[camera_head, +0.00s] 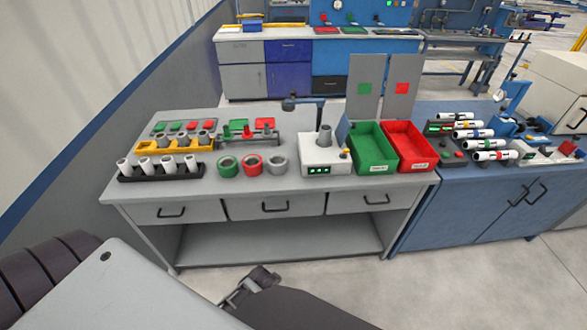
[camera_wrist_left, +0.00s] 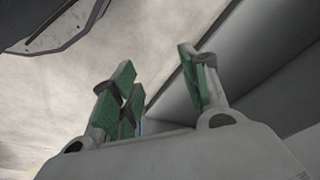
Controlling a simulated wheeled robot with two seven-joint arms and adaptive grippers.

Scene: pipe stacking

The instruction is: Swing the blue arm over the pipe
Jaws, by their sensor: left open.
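The blue arm (camera_head: 290,103) is a dark, thin bar with a round head, on a post at the back of a white box (camera_head: 325,168) on the grey workbench. A grey pipe (camera_head: 325,136) stands upright in this box. The arm's head points left, off to the side of the pipe and not above it. In the left wrist view, my left gripper (camera_wrist_left: 158,75) is open and empty, its green-padded fingers apart, with only floor and grey panels behind. It is far from the box.
A green bin (camera_head: 358,158) and a red bin (camera_head: 423,163) stand right of the box. Green, red and grey rings lie between. A blue bench (camera_head: 450,205) adjoins at right. Parts of my own arms fill the lower foreground.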

